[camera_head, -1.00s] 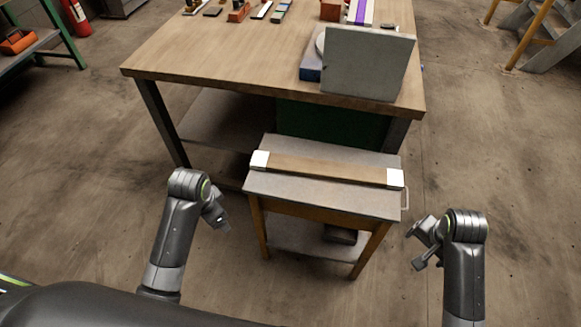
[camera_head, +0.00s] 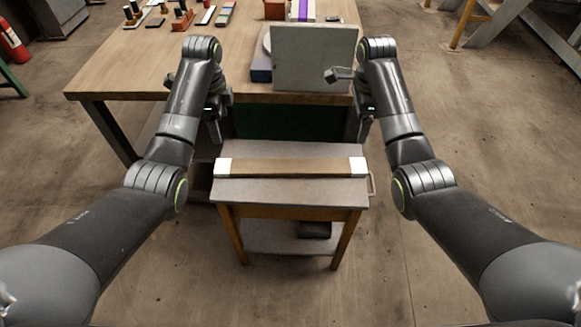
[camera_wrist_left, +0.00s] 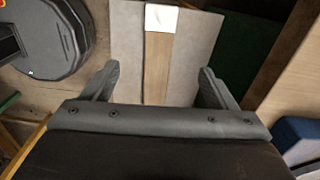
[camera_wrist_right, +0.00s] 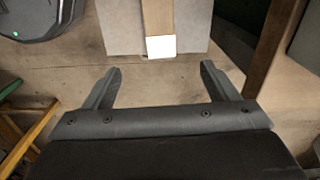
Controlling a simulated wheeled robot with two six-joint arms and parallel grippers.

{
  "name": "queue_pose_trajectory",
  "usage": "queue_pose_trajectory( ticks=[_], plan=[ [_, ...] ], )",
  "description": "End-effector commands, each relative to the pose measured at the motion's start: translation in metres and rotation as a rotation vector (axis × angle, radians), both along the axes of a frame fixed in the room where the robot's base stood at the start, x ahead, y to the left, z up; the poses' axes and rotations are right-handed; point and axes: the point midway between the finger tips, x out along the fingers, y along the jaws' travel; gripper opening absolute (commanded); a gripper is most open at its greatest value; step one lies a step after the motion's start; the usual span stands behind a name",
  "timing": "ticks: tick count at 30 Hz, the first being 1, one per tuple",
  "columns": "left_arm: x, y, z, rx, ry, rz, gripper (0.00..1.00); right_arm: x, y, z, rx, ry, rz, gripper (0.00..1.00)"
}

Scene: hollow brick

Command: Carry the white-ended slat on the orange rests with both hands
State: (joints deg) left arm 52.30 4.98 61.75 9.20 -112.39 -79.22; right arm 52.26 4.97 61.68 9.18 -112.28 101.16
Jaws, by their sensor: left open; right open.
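The slat (camera_head: 290,168) is a long brown bar with a white block at each end. It lies flat across the grey top of a small table. My left gripper (camera_head: 214,122) is open and empty above the left end. In the left wrist view the slat (camera_wrist_left: 157,62) runs between the open fingers, below them. My right gripper (camera_head: 361,118) is open and empty near the right end. In the right wrist view the white end (camera_wrist_right: 161,46) is ahead of the fingers. Orange-red blocks (camera_head: 183,19) stand on the workbench; I cannot tell if they are the rests.
The small table (camera_head: 290,192) stands before a wooden workbench (camera_head: 130,70). A grey upright panel (camera_head: 313,58) stands near the bench's front edge, between my arms. Several small objects line the bench's back.

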Motion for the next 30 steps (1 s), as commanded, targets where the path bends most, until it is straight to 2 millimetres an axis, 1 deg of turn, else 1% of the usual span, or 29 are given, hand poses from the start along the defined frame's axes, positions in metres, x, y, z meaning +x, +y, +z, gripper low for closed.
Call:
queue_pose_trajectory(
  ticks=[7, 11, 14, 27, 30],
  plan=[
    [0.0, 0.0, -0.003, 0.0, 0.0, 0.002, 0.8, 0.0, 0.0, -0.003, 0.0, 0.0, 0.002, 0.8],
    [-0.001, 0.0, -0.014, -0.001, 0.002, 0.003, 0.8, -0.001, 0.0, -0.015, 0.001, 0.002, 0.002, 0.8],
    [-0.001, 0.0, -0.03, -0.001, 0.003, 0.003, 0.8, -0.001, 0.0, -0.031, 0.001, 0.004, 0.003, 0.8],
    [-0.002, 0.0, -0.117, 0.0, 0.004, 0.003, 0.8, -0.002, 0.0, -0.117, 0.0, 0.004, 0.003, 0.8],
    [-0.001, 0.0, -0.132, 0.0, 0.002, 0.003, 0.8, -0.001, 0.0, -0.132, 0.0, 0.002, 0.004, 0.8]
  ],
)
